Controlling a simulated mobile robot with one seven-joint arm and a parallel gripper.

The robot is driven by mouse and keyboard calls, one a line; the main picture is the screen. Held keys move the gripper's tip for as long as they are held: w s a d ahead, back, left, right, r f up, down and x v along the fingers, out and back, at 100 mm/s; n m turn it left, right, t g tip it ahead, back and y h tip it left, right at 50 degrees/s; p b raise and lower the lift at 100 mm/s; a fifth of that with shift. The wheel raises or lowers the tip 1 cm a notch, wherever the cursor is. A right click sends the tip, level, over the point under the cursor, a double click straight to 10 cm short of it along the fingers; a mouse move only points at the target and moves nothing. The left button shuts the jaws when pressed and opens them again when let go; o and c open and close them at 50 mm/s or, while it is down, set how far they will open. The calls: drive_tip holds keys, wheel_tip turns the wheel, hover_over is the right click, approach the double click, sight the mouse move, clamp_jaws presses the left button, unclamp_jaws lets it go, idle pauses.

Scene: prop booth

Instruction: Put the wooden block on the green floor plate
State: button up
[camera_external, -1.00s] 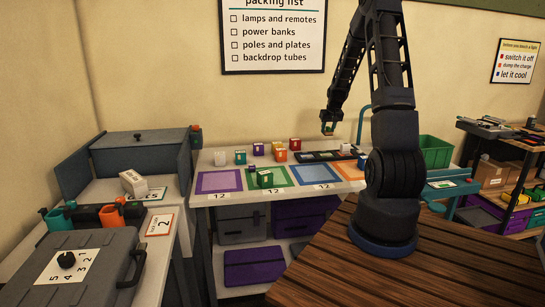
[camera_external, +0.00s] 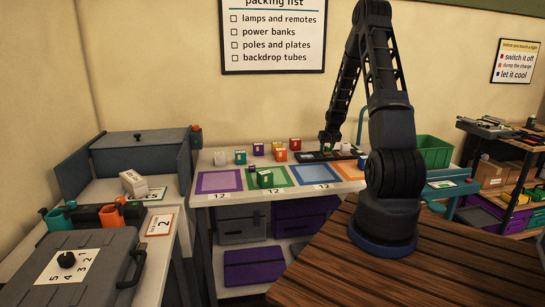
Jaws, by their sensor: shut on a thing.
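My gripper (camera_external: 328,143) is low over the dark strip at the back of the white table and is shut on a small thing. That thing is mostly hidden by the fingers; a bit of green shows at the fingertips, and I cannot tell whether it is the wooden block. The green floor plate (camera_external: 283,177) lies on the table between the purple and blue plates, to the left of my gripper and nearer the front. No block is clearly wooden at this size.
Several small coloured blocks, among them a red one (camera_external: 295,144), stand behind the plates. A dark tray (camera_external: 309,157) lies under my gripper. The purple plate (camera_external: 218,182), blue plate (camera_external: 316,175) and orange plate (camera_external: 348,171) look bare.

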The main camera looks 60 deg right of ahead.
drive_tip(key=o, duration=1)
drive_tip(key=shift+f, duration=0.1)
drive_tip(key=shift+o, duration=0.2)
drive_tip(key=v, duration=1.2)
drive_tip(key=w+a+r+n, duration=0.1)
drive_tip(key=a+r, duration=0.5)
drive_tip(key=a, duration=0.4)
drive_tip(key=w+a+r+n+y, duration=0.1)
drive_tip(key=a+r+n, duration=0.1)
drive_tip(key=a+r, duration=0.6)
drive_tip(key=w+a+r+n, duration=0.1)
drive_tip(key=a+r, duration=0.4)
drive_tip(key=a, duration=0.6)
drive_tip(key=s+a+r+n+y, duration=0.1)
drive_tip(key=s+a+r+n, duration=0.1)
drive_tip(key=s+a, duration=0.7)
drive_tip(key=s+a+r+n+t+y, duration=0.1)
drive_tip(key=s+a+r+n, duration=0.2)
drive_tip(key=s+a, duration=0.6)
drive_tip(key=a+r, duration=0.1)
drive_tip(key=a, duration=0.4)
drive_tip(key=shift+s+a+r, duration=0.25)
drive_tip(key=shift+s+r, duration=0.1)
